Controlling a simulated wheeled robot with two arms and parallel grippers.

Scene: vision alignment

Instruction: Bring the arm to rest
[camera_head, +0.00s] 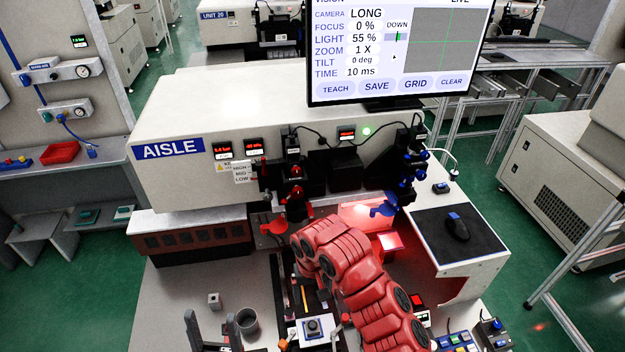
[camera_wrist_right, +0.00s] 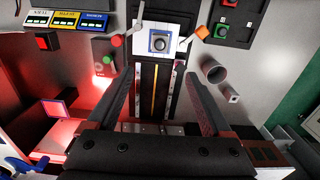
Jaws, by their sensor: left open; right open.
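My right arm (camera_head: 355,275), red with dark round joint caps, comes in from the bottom right and reaches over the bench to the machine's front. Its gripper is hidden behind the arm in the head view. In the right wrist view my right gripper (camera_wrist_right: 160,78) is open, with two dark fingers apart on either side of a dark rail (camera_wrist_right: 156,85) and nothing between them. My left gripper (camera_head: 212,316) shows at the bottom left of the head view. Its two dark fingers stand apart and empty, near a grey cup (camera_head: 247,321).
The machine labelled AISLE (camera_head: 200,110) stands close in front, with a monitor (camera_head: 395,50) above it. A white block with a dark knob (camera_head: 313,330) sits by the rail, left of my right arm. A mouse (camera_head: 456,226) lies on a dark pad at right. Button boxes (camera_head: 458,341) line the lower right.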

